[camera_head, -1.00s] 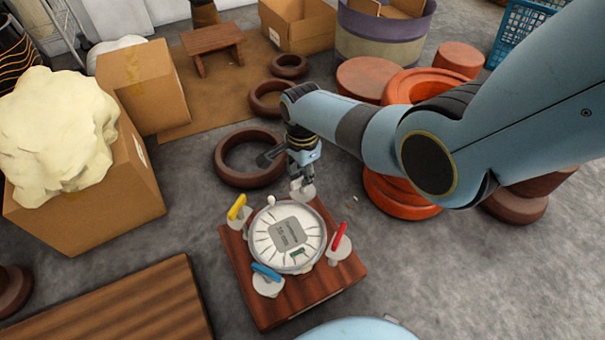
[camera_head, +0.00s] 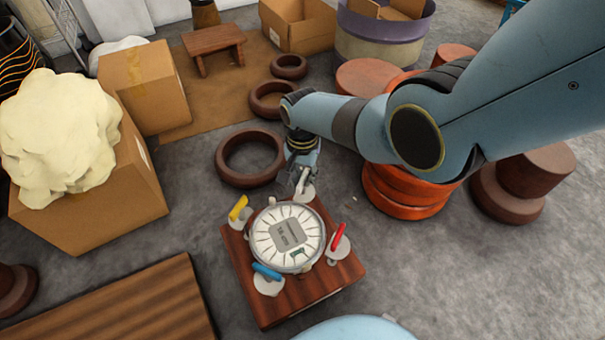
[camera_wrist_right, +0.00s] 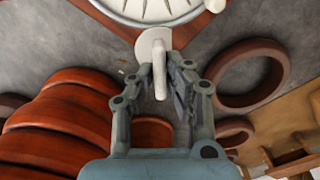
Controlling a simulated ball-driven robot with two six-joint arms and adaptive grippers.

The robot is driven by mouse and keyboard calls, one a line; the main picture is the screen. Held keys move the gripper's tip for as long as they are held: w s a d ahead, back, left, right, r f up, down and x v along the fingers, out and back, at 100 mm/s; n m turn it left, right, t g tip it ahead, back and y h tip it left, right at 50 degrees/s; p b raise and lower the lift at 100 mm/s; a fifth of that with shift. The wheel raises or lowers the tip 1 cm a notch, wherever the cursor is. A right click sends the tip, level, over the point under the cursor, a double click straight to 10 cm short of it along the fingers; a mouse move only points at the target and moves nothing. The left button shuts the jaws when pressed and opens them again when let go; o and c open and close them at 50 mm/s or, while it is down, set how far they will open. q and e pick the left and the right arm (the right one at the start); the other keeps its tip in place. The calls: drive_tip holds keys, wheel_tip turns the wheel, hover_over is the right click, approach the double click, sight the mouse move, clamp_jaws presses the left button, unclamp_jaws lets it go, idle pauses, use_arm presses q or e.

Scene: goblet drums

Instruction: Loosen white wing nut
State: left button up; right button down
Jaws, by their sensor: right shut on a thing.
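The white wing nut (camera_head: 302,181) stands on a pale round base (camera_head: 307,194) at the far corner of a wooden board (camera_head: 335,279). My right gripper (camera_head: 301,182) reaches down over it and is shut on it. In the right wrist view the white wing nut (camera_wrist_right: 159,70) stands between the fingers of my right gripper (camera_wrist_right: 160,76). Yellow (camera_head: 238,207), red (camera_head: 338,237) and blue (camera_head: 266,271) wing nuts stand at the board's other corners, around a round white drum head (camera_head: 262,238). My left gripper is not in view.
A brown ring (camera_head: 223,169) lies on the floor left of my right gripper. Orange and brown drum parts (camera_head: 405,200) stand to the right under my right arm. Cardboard boxes (camera_head: 110,215) and a striped wooden surface (camera_head: 120,308) are at left.

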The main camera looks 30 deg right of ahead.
drive_tip(key=n, duration=0.2)
drive_tip(key=shift+n, duration=0.4)
drive_tip(key=n, duration=0.4)
drive_tip(key=shift+n+p, duration=0.3)
drive_tip(key=shift+p, duration=0.05)
drive_tip(key=n, duration=0.3)
drive_tip(key=shift+n, duration=0.3)
drive_tip(key=n, duration=0.2)
drive_tip(key=shift+n, duration=1.3)
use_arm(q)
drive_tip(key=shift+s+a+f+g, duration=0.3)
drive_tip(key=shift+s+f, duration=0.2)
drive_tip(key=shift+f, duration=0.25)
use_arm(e)
drive_tip(key=shift+n, duration=0.5)
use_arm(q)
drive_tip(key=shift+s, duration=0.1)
